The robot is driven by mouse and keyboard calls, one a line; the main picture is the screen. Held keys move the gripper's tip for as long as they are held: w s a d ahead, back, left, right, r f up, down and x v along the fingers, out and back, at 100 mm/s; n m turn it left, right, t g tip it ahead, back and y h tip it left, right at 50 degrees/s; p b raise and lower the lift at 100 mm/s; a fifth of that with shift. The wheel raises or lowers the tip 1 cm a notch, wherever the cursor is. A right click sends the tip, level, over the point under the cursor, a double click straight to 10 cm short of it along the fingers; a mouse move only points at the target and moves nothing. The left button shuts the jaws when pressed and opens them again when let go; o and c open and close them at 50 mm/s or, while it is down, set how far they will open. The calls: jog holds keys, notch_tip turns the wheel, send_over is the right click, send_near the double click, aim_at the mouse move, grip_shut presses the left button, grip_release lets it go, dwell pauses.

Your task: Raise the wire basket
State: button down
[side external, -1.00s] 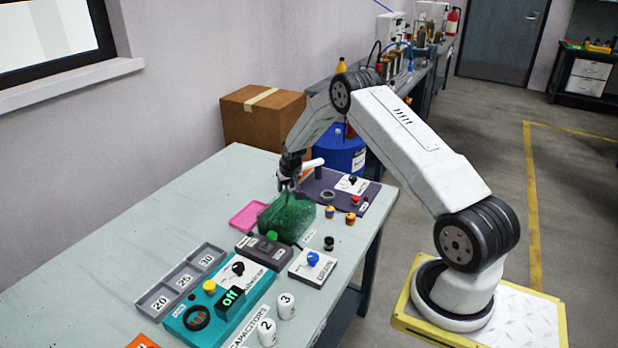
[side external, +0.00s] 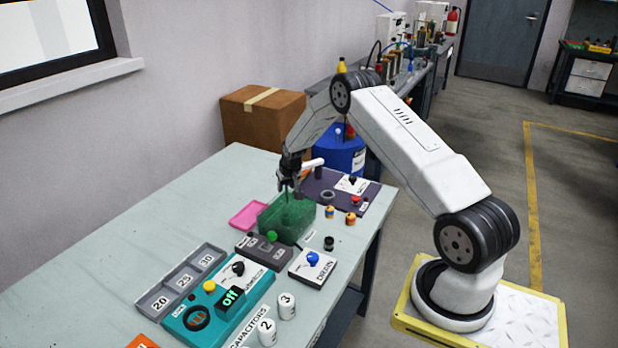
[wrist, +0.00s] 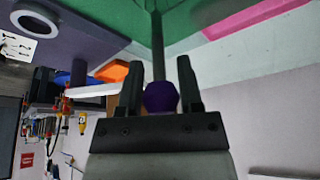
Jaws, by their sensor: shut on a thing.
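The green see-through tank (side external: 308,218) stands near the middle of the table. My gripper (side external: 287,186) is above its back left part, pointing down. A thin dark rod runs from my gripper down into the tank. In the wrist view, my gripper (wrist: 158,70) is shut on a purple knob (wrist: 161,98), with the dark rod (wrist: 157,42) leading from the knob to the green tank. The wire basket itself cannot be made out; the rod may be its handle.
A pink tray (side external: 248,216) lies left of the tank. A dark grey panel with a green button (side external: 272,236) is in front, beside a blue-knobbed drain panel (side external: 313,263). A purple-grey board (side external: 375,196) lies behind right.

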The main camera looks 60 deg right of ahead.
jog(key=shift+w+a, duration=0.1)
dwell(0.5)
jog(key=shift+r, duration=3.25)
jog(key=shift+c, duration=1.6)
grip_release()
jog(key=v, duration=0.7)
jog(key=shift+r, duration=0.4)
jog(key=shift+a, duration=0.15)
